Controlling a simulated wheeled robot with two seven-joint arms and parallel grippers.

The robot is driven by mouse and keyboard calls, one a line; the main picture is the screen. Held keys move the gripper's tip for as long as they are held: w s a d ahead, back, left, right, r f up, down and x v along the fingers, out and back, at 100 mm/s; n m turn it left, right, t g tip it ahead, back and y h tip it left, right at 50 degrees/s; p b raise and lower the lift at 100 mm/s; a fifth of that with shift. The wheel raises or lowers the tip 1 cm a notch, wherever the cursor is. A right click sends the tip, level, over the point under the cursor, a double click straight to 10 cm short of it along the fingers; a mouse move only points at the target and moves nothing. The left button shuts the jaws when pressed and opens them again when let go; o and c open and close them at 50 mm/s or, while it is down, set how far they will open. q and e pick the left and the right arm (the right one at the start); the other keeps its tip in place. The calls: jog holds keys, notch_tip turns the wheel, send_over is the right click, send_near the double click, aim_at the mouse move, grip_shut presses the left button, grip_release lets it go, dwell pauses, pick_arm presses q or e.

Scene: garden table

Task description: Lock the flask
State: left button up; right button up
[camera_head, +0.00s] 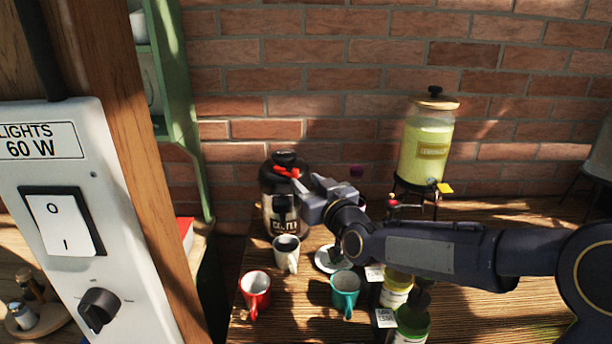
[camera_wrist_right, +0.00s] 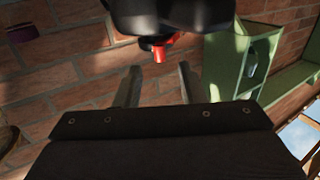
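The flask (camera_head: 268,203) is black with a pale printed band and stands upright at the back left of the table. A red part (camera_head: 287,172) sits near its top. My right gripper (camera_head: 303,190) is at the flask's upper right side in the head view and hides part of it. In the right wrist view, the gripper (camera_wrist_right: 158,80) has its two fingers apart with nothing between them. The black flask top (camera_wrist_right: 175,14) and the red part (camera_wrist_right: 160,52) show just beyond the fingertips. Whether anything touches cannot be told. My left gripper is in neither view.
A grey-white mug (camera_head: 285,250), a red mug (camera_head: 254,288) and a teal mug (camera_head: 345,290) stand in front of the flask. A yellow drink dispenser (camera_head: 426,145) stands at the back right. Green-lidded jars (camera_head: 411,325) are under my right arm. A wooden post (camera_head: 130,150) rises at left.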

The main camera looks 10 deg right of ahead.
aim_at(297, 173)
jog(key=shift+p+x, duration=0.5)
jog(key=shift+x, duration=1.65)
grip_shut()
